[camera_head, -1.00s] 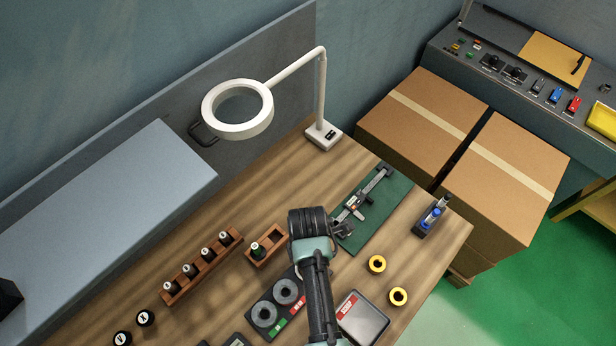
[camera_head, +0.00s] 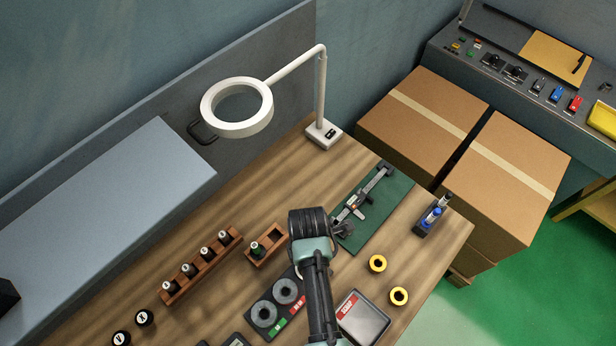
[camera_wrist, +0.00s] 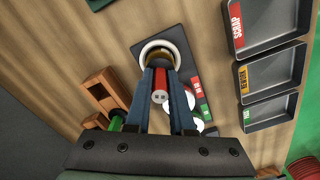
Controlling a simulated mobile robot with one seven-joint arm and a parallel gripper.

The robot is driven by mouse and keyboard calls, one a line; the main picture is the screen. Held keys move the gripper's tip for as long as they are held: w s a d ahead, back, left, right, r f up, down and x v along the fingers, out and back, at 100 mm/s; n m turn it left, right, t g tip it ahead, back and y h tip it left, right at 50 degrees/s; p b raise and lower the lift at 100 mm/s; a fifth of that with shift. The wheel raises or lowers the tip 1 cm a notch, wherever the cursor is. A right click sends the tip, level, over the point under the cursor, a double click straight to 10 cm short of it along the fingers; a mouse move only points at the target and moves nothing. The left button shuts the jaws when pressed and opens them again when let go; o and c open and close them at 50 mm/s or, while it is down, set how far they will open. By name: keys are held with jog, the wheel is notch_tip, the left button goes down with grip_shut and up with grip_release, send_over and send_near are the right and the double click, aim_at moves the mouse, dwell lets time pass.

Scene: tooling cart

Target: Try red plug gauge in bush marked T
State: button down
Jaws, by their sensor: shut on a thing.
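In the wrist view my gripper (camera_wrist: 163,78) is shut on the red plug gauge (camera_wrist: 161,88), whose grey marked end faces the camera. Just beyond the fingertips is a pale ring with a dark and brass-coloured inside (camera_wrist: 160,50), on the dark board. Whether the gauge's far end is in it or above it, I cannot tell. No letter T is readable there. My arm hides the gauge in the head view.
A wooden holder (camera_head: 250,262) carries a green-handled gauge (camera_wrist: 117,121) beside an empty slot. The dark board holds grey discs (camera_head: 264,313). Trays marked SCRAP (camera_wrist: 265,20) and REWORK (camera_wrist: 270,73) lie right in the wrist view. Two yellow rings (camera_head: 377,263) and a caliper (camera_head: 357,206) are nearby.

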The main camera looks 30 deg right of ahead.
jog(key=shift+f, duration=0.35)
dwell(0.7)
jog(key=shift+r+p, duration=1.55)
jog(key=shift+r, duration=0.05)
dwell(1.3)
notch_tip(320, 180, up, 5)
jog(key=p, duration=0.4)
jog(key=shift+p, duration=0.3)
jog(key=shift+f, duration=0.1)
